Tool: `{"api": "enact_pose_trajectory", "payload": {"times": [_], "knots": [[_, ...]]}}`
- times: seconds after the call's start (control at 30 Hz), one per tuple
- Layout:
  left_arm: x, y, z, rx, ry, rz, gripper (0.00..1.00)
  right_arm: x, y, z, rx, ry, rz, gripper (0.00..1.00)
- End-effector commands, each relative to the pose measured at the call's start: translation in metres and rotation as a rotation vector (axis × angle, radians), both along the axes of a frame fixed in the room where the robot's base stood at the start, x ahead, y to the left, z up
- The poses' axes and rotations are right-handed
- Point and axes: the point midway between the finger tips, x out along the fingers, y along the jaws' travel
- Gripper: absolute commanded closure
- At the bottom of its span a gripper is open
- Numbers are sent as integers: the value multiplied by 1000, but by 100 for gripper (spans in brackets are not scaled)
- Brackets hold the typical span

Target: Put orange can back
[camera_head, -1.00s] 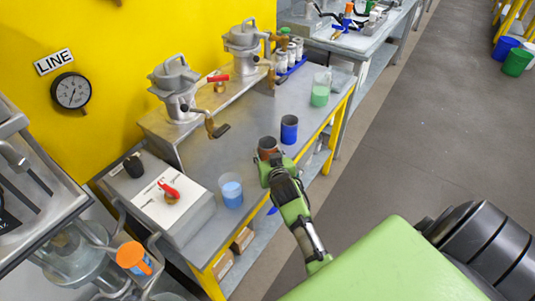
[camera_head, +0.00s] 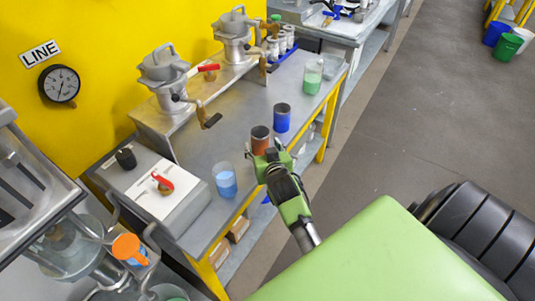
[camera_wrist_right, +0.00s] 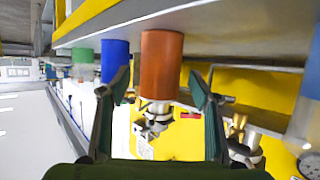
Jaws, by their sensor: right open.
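The orange can (camera_head: 260,140), a rust-orange cylinder, stands upright near the front edge of the grey bench. A blue can (camera_head: 282,118) is just behind it to the right. My right gripper (camera_head: 264,158) is at the near side of the orange can, with its fingers apart. In the right wrist view, which looks upside down, the orange can (camera_wrist_right: 161,62) appears between and beyond the open fingers (camera_wrist_right: 161,84), with gaps on both sides. The blue can (camera_wrist_right: 115,60) is behind the left finger there. My left gripper is out of view.
A beaker of blue liquid (camera_head: 226,184) stands left of the gripper, and a beaker of green liquid (camera_head: 312,80) farther back. Two metal agitators (camera_head: 168,85) stand on a raised shelf. A white-topped box with a red handle (camera_head: 163,183) is at the left.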

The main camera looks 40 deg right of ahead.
Motion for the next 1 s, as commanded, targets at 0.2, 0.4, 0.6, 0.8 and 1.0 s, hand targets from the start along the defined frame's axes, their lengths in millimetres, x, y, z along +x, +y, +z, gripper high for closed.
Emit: {"api": "enact_pose_trajectory", "payload": {"times": [0.2,0.4,0.6,0.8,1.0], "knots": [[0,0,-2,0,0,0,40,-37,15,15,2,0,1,43],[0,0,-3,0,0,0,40,-59,24,25,1,2,0,43],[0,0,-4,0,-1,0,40,-67,28,30,0,0,0,43],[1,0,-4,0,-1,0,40,-67,28,30,0,0,0,43],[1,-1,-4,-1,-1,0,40,-67,27,30,0,0,0,43]]}}
